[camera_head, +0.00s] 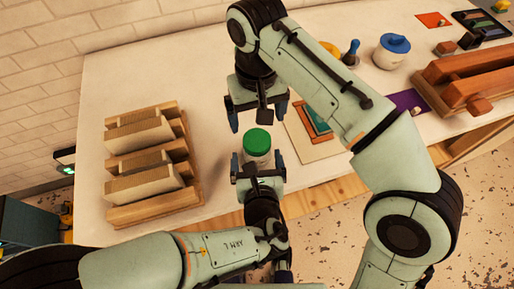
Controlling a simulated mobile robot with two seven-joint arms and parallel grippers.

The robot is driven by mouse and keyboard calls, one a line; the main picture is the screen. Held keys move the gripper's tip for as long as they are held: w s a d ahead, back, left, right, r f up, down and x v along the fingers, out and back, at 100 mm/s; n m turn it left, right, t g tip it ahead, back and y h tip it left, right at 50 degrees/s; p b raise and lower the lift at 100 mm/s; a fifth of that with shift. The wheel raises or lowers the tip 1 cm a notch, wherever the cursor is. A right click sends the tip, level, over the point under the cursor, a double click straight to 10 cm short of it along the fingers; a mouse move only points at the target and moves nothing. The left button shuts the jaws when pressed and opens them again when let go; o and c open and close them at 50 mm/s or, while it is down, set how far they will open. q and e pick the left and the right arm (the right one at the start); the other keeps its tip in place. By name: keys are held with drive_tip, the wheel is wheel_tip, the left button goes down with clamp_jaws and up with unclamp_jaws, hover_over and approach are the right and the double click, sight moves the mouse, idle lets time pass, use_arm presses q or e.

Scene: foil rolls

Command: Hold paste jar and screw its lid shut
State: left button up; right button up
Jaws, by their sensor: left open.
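The paste jar (257,158) has a clear or whitish body and stands near the front edge of the worktable. Its green lid (257,137) sits on top; I cannot tell how tightly it is seated. My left gripper (257,166) comes up from below, open, with one finger to each side of the jar's lower front. I cannot tell whether they touch it; part of the jar is hidden. My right gripper (258,113) is open and empty, fingers wide apart, behind or above the lid in the picture and apart from it.
A wooden rack (150,212) with pale blocks stands left of the jar. A board with coloured sheets (313,122) lies to the right. A white pot with a blue lid (391,50) and wooden beams (466,70) are farther right. The table between rack and jar is clear.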

use_arm(q)
drive_tip(key=x, duration=0.5)
